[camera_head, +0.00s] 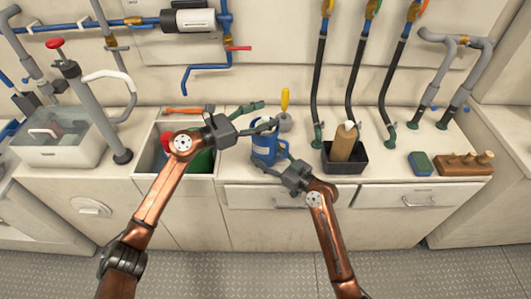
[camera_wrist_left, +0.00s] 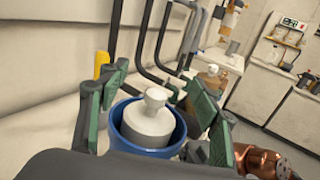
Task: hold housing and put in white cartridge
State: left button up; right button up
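The blue housing (camera_head: 264,148) stands upright on the counter; its round rim (camera_wrist_left: 180,133) shows in the left wrist view. The white cartridge (camera_wrist_left: 148,122), with a knob on top, sits inside the rim, its lower part hidden. My left gripper (camera_head: 268,113) is above the housing with its green-padded fingers spread. In its wrist view they stand apart on either side of the cartridge, with gaps to the knob. My right gripper (camera_head: 273,158) reaches in from the lower right and is closed around the housing's side.
A black tray (camera_head: 345,167) holding a brown cartridge (camera_head: 344,142) stands right of the housing. A yellow-handled tool (camera_head: 285,99) is behind it. Hoses (camera_head: 354,80) rise behind. A sponge (camera_head: 420,163) and wooden block (camera_head: 464,168) lie at right.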

pick_arm(q)
jog(key=shift+o, duration=0.8)
pick_arm(e)
jog(key=shift+r, duration=0.15)
pick_arm(q)
jog(key=shift+w+f, duration=0.1)
pick_arm(e)
jog(key=shift+w, duration=0.1)
pick_arm(q)
jog(key=shift+a, duration=0.15)
jog(key=v, duration=1.1)
jog(key=shift+s+a, duration=0.3)
pick_arm(e)
jog(key=o, duration=1.4)
